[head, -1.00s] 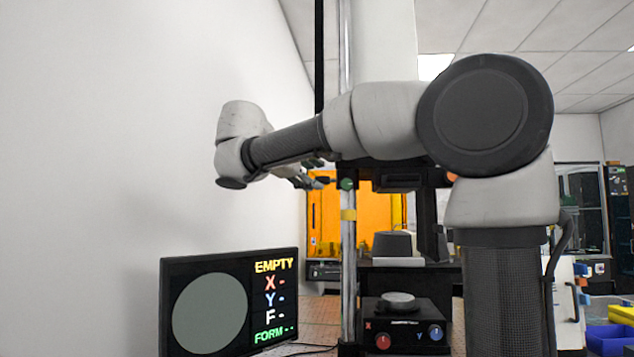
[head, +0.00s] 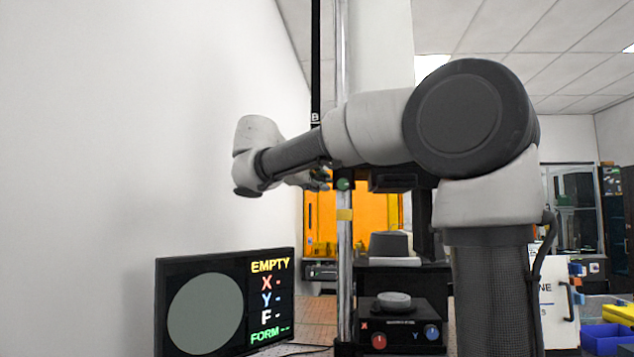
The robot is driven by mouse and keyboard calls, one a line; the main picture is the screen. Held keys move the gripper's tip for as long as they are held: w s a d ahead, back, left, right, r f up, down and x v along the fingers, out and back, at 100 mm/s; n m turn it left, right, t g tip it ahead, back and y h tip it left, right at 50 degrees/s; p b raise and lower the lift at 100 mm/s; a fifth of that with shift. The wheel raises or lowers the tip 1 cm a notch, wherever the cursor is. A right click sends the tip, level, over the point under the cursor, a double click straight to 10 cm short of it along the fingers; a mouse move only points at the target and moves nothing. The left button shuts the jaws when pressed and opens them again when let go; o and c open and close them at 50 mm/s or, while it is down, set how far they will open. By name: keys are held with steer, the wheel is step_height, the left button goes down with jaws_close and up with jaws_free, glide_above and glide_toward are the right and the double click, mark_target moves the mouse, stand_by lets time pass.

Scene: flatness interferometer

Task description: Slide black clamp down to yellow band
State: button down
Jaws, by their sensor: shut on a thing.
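The black clamp (head: 341,174) sits on the upright silver column (head: 345,268), with a green knob (head: 343,184) on its front. The yellow band (head: 344,214) is around the same column a short way below the clamp, with bare column between them. My gripper (head: 325,178) is at the left side of the clamp and appears shut on it. My forearm crosses in front of the upper column, and the fingers are small and partly hidden, so the exact grip is hard to see.
A monitor (head: 228,300) reading EMPTY stands at lower left. A black control box (head: 403,325) with red and blue knobs is right of the column's foot. A grey block (head: 390,245) sits above it, before an orange enclosure (head: 372,210). A white wall is at left.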

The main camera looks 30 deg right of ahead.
step_height(320, 180, down, 5)
stand_by(0.3)
steer(key=c, duration=1.3)
jaws_free()
steer(key=shift+a, duration=0.1)
steer(key=v, duration=1.2)
